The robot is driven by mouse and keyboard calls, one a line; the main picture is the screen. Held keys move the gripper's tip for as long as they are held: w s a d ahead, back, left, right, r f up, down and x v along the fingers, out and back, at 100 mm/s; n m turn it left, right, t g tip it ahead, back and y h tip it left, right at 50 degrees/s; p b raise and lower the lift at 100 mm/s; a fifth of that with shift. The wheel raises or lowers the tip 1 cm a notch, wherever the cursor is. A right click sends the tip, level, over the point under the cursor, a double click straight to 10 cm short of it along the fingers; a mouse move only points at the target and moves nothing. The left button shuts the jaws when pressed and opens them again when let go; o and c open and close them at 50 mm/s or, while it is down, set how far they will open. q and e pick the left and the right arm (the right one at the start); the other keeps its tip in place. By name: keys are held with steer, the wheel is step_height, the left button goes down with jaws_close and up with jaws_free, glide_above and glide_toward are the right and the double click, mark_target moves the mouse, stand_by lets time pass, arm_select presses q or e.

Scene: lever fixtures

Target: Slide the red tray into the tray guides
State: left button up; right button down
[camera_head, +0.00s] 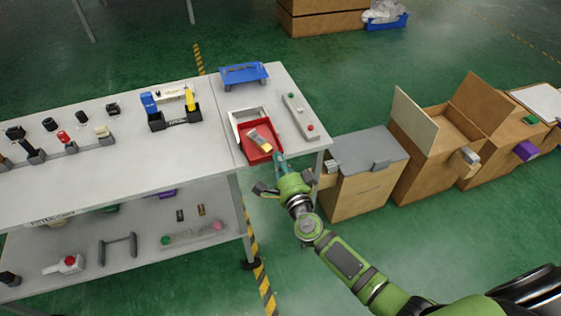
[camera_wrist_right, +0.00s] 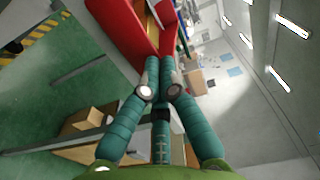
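The red tray (camera_head: 259,157) lies on the table's right part in the head view, with a tan and yellow block (camera_head: 259,140) inside it. The white tray guides (camera_head: 236,129) stand at its far side, and the tray lies in front of them. My right gripper (camera_head: 278,158) is at the tray's near right edge. In the right wrist view, its teal fingers (camera_wrist_right: 160,62) are drawn together, with their tips against or very near the red tray wall (camera_wrist_right: 125,32). Whether the wall is pinched between them is unclear. My left gripper is not in view.
A blue rack (camera_head: 243,73) stands behind the guides. A grey panel with green and red buttons (camera_head: 299,115) lies to their right. A black holder with blue and yellow items (camera_head: 172,119) is to the left. Boxes (camera_head: 365,165) stand right of the table.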

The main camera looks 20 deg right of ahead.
mark_target(271, 145)
steer(key=shift+w+b, duration=0.35)
steer(key=shift+w, duration=1.25)
steer(key=shift+w+a+b, duration=0.1)
steer(key=shift+w+b, duration=0.75)
steer(key=shift+w, duration=1.6)
steer(key=shift+s, duration=0.15)
